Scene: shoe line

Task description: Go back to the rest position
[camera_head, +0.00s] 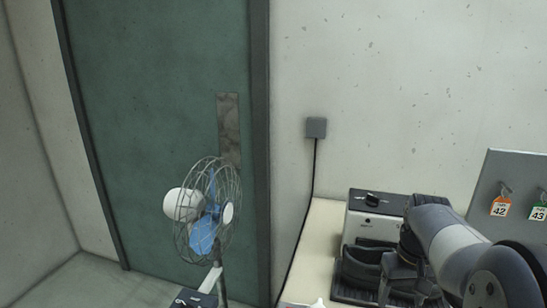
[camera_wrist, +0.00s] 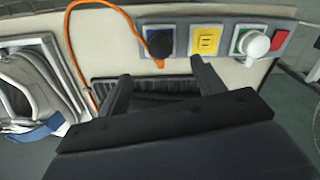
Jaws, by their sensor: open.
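My gripper (camera_wrist: 160,72) is open, with its two dark fingers apart and nothing seen between them in the wrist view. In the head view my gripper (camera_head: 402,285) hangs at the lower right, partly hidden by my grey arm. It is over the bench (camera_head: 322,232), near a dark ribbed mat (camera_wrist: 102,90) that shows behind the fingers in the wrist view. A dark, shoe-like shape (camera_head: 362,268) lies just left of the gripper in the head view. How far the fingers are above the mat I cannot tell.
A tag board (camera_head: 515,180) is at right. A fan (camera_head: 205,215) stands before the green door (camera_head: 150,110). The wrist view shows an orange cable (camera_wrist: 72,45), a coloured panel (camera_wrist: 180,40) and a grey shoe-like thing (camera_wrist: 30,85).

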